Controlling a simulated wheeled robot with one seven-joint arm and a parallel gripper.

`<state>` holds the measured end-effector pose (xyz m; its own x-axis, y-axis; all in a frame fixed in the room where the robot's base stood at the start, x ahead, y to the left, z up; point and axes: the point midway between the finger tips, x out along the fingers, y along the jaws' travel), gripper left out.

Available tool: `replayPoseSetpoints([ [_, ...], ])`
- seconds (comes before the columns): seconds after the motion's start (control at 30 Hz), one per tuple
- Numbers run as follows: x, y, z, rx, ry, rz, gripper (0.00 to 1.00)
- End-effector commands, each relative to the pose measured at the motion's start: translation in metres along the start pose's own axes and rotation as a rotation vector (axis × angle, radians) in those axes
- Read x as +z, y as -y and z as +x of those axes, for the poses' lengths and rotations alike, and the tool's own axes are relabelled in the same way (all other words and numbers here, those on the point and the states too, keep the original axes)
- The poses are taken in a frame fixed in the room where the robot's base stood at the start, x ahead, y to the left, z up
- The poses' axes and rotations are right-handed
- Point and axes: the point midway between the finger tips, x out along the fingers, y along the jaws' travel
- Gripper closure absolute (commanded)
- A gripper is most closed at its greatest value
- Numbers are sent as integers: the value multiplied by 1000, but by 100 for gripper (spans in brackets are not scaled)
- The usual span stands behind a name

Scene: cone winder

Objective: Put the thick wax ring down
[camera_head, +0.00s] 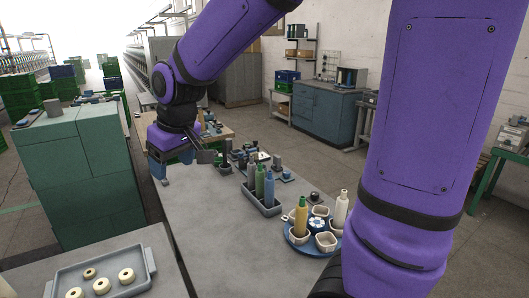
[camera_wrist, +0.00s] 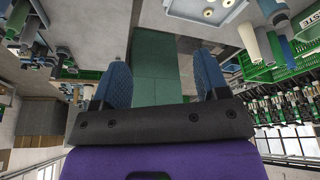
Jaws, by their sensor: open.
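Several cream wax rings lie in a grey tray (camera_head: 60,282) at the lower left of the head view; one is the far ring (camera_head: 90,272). I cannot tell which ring is the thick one. Part of the tray with rings also shows at the top of the wrist view, including one ring (camera_wrist: 208,14). My gripper (camera_head: 207,148) is above the far end of the grey table, well away from the tray. In the wrist view, its two blue fingers stand wide apart and nothing is between them (camera_wrist: 160,68).
A grey rack (camera_head: 262,205) with yarn cones stands on the grey table (camera_head: 215,250). A round blue carousel (camera_head: 305,245) with white cups is to its right. Green cabinets (camera_head: 75,165) stand at the left. The table's left part is bare.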

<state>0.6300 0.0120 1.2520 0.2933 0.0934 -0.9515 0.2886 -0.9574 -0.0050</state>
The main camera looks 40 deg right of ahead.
Motion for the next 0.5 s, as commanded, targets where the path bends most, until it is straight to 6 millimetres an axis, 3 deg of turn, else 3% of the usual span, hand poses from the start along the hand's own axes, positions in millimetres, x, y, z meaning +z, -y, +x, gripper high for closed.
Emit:
replayPoseSetpoints([
  [0.03, 12, -4, -17, 8, -17, 20, 32],
  [0.2, 54, -14, -60, 32, -54, 86, 32],
  [0.5, 136, -21, -112, 81, -118, 203, 32],
])
